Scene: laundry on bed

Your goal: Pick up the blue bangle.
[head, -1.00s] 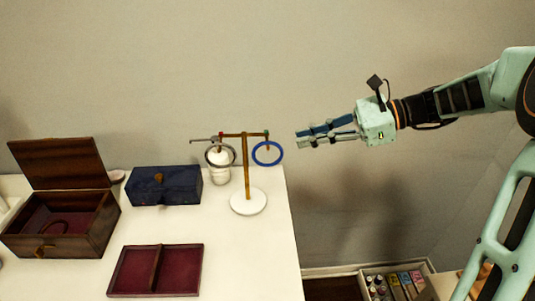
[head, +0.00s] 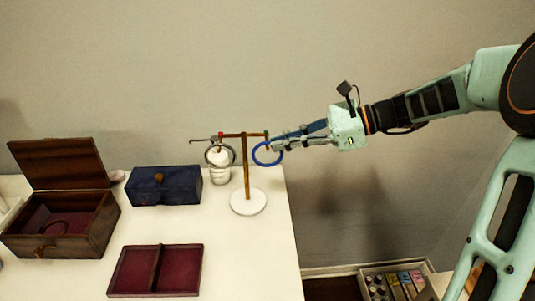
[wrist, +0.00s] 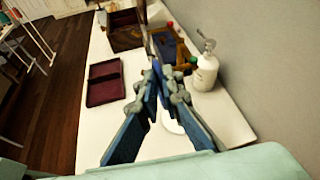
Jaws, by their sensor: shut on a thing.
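The blue bangle (head: 256,160) is a ring hanging at the right end of the wooden crossbar of a stand (head: 247,175) with a round white base. My gripper (head: 275,146) reaches in from the right, its fingertips at the bangle's right and upper side. It is shut on the bangle, which still hangs at the arm of the stand. In the wrist view, the fingers (wrist: 160,76) come close together at their tips, in front of the stand. They largely hide the bangle there.
A silver ring (head: 207,158) hangs at the stand's left, by a white bottle (head: 220,175). A blue box (head: 165,188), an open wooden box (head: 85,233) and a red-lined tray (head: 180,270) stand on the white table. A drawer of small items (head: 400,283) is at the lower right.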

